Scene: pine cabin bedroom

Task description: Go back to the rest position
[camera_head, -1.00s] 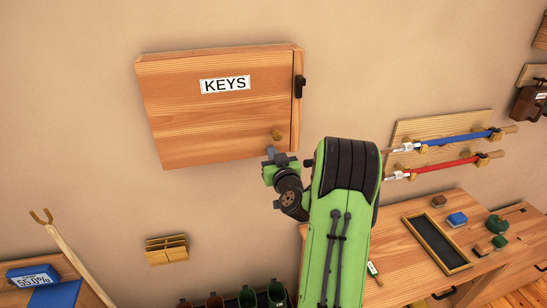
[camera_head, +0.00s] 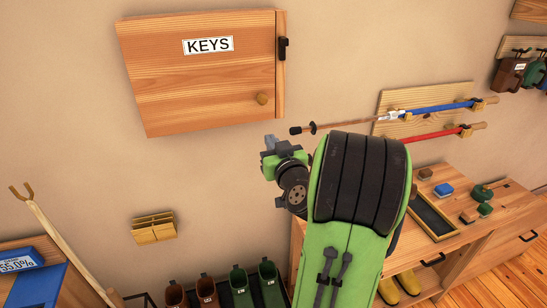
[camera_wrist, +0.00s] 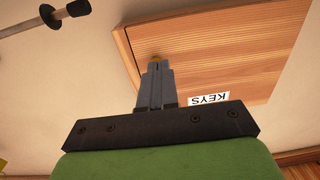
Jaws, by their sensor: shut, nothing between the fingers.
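My gripper (camera_head: 271,141) is at the end of my green arm, in front of the wall, just below the right part of the wooden key cabinet (camera_head: 195,75). In the wrist view my gripper's fingers (camera_wrist: 157,68) are together with nothing between them. The cabinet, labelled KEYS, is shut. Its round knob (camera_head: 262,98) is above the gripper and apart from it in the head view. In the wrist view the knob (camera_wrist: 155,57) shows just past the fingertips. A dark latch (camera_head: 283,48) is on the cabinet's right edge.
Rods with blue (camera_head: 440,107) and red (camera_head: 435,134) handles hang on a wall board to the right. A wooden bench (camera_head: 470,250) with a dark tray (camera_head: 432,217) stands below them. A small wooden rack (camera_head: 154,228) is on the wall. Several boots (camera_head: 240,290) stand low in front.

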